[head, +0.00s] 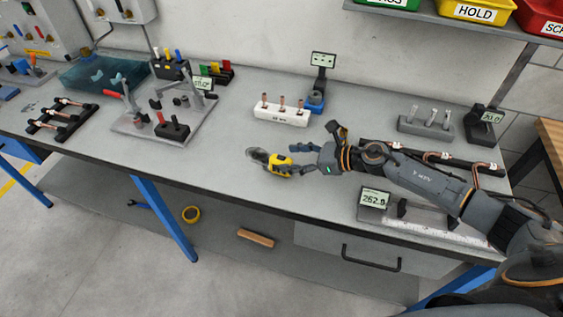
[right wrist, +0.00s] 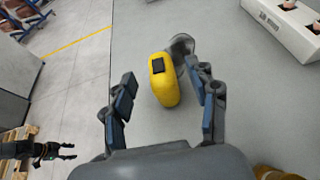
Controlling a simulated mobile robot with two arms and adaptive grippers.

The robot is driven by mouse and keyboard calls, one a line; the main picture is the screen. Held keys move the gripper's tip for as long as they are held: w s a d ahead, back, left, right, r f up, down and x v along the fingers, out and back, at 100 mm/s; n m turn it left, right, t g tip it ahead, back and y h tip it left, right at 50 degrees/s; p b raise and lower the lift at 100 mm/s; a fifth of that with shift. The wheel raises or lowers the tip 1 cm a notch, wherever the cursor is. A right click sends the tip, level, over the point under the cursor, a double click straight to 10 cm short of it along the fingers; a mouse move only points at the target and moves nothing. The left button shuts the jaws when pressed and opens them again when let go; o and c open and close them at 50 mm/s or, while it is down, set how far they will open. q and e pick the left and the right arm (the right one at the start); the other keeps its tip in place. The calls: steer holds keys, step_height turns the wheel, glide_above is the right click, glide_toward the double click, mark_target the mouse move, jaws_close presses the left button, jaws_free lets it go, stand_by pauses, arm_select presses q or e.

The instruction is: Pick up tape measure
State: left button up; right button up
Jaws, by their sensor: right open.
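The yellow tape measure (head: 280,164) lies on the grey workbench (head: 225,130) near its front edge. In the right wrist view the tape measure (right wrist: 163,88) shows a dark square on its top and a grey, see-through-looking piece touching its far end. My right gripper (head: 302,160) reaches in from the right, low over the bench. Its fingers are spread on either side of the tape measure, with a visible gap on the left side in the right wrist view (right wrist: 160,88). I cannot tell whether the right finger touches it.
A white block with copper pieces (head: 282,110) stands behind the tape measure. A scale with a display (head: 374,198) is to the right, near the front edge. A clamp fixture (head: 165,120) stands left. The bench between fixture and tape measure is clear.

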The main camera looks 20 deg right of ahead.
mark_target(283, 158)
steer(key=p+x, duration=0.1)
steer(key=x, duration=0.2)
steer(key=shift+w+a+f, duration=0.1)
steer(key=shift+a+f, duration=0.05)
steer(key=shift+a, duration=0.05)
steer(key=shift+w+a+f, duration=0.1)
steer(key=shift+a+f, duration=0.05)
steer(key=shift+a, duration=0.05)
arm_select(q)
steer(key=shift+s+a+r, duration=0.1)
steer(key=shift+s+r, duration=0.7)
steer(key=shift+s, duration=0.3)
arm_select(e)
steer(key=shift+c, duration=0.4)
steer(key=c, duration=1.1)
arm_select(q)
steer(key=shift+w, duration=0.25)
arm_select(e)
jaws_close()
steer(key=shift+d, duration=0.1)
